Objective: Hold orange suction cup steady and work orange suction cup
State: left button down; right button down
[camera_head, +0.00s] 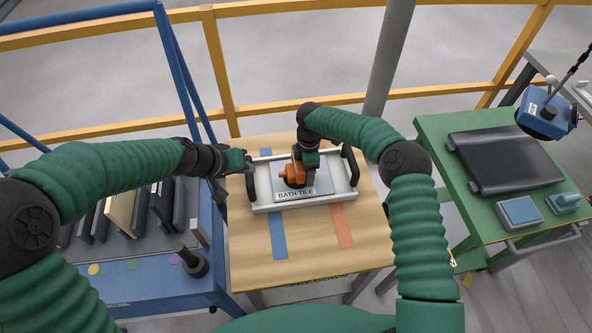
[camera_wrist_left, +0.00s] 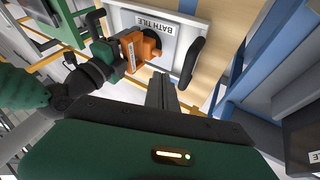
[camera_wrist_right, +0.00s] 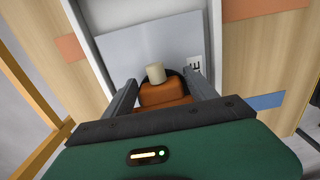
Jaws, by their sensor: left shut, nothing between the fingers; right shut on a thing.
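The orange suction cup (camera_head: 288,172) sits on a grey tile labelled "BATH TILE" (camera_head: 318,183), inside a white frame (camera_head: 290,206) with black handles. My right gripper (camera_head: 303,158) comes down from above and is shut on the suction cup. In the right wrist view the cup's orange body (camera_wrist_right: 166,93) lies between the fingers, with a cream knob in front of it. My left gripper (camera_head: 246,163) is shut and empty beside the frame's left handle. In the left wrist view its closed fingers (camera_wrist_left: 161,88) point toward the frame, apart from the orange cup (camera_wrist_left: 142,50).
The frame stands on a wooden table (camera_head: 250,262) with a blue and an orange stripe. A blue rack (camera_head: 125,285) with upright panels is at left. A green table (camera_head: 440,135) at right holds a black panel and a blue pad. Yellow rails (camera_head: 265,107) run behind.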

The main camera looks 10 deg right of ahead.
pick_arm(q)
jog(key=v, duration=0.3)
jog(key=shift+s+a+r, duration=0.1)
jog(key=shift+r, duration=0.1)
pick_arm(e)
jog(key=shift+c, duration=1)
grip_release()
notch_tip(320, 180, up, 12)
jog(key=shift+f, duration=0.15)
